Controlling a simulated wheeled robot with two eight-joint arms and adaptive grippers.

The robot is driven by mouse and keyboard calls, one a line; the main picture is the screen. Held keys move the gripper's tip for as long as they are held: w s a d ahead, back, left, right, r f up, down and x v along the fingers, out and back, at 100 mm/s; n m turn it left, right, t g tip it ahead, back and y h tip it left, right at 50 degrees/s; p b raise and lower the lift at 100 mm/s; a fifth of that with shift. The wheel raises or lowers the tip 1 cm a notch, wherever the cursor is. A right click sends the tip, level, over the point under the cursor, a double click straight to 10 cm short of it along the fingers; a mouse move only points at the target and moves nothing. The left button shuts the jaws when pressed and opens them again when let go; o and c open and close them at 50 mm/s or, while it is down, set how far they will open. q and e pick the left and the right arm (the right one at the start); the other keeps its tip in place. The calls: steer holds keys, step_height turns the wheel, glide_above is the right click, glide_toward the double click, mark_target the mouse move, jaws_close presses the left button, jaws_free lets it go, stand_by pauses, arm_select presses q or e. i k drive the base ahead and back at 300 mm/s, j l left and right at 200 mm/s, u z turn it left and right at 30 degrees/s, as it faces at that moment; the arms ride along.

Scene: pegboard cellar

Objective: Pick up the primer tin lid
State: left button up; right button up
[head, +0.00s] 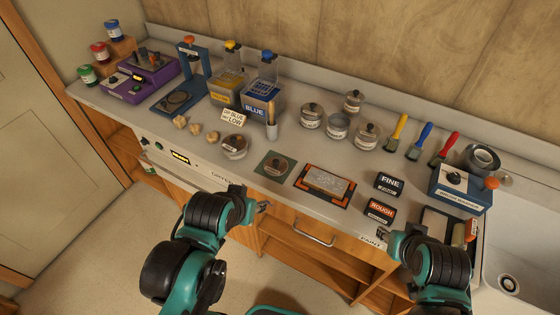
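A round lid with a dark knob (277,166) lies on a green square mat near the counter's front edge. Lidded metal tins stand at the back (312,115), (354,101), (367,136) and farther left (235,146). A grey tin (337,126) among the back ones shows no lid on top. The tin labels are too small to read, so I cannot tell which lid is the primer one. My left gripper (263,205) is in front of the counter, below the mat, apart from it, and looks open and empty. My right gripper (383,233) is by the front edge at right, also open-looking and empty.
An orange-framed tray (325,185) lies right of the mat. FINE (389,184) and ROUGH (380,209) blocks are beside it. Brushes (421,140), a blue box (459,187) and a sink (520,260) are at right. Dispensers (264,98) stand at the back left.

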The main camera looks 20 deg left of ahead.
mark_target(274, 166)
steer(key=i+j+z, duration=0.1)
steer(key=j, duration=0.25)
steer(key=i+j+z, duration=0.15)
steer(key=j, duration=0.25)
steer(key=i+j+z, duration=0.1)
steer(key=j, duration=0.3)
steer(key=i+j+z, duration=0.15)
steer(key=j, duration=0.25)
steer(key=i, duration=0.05)
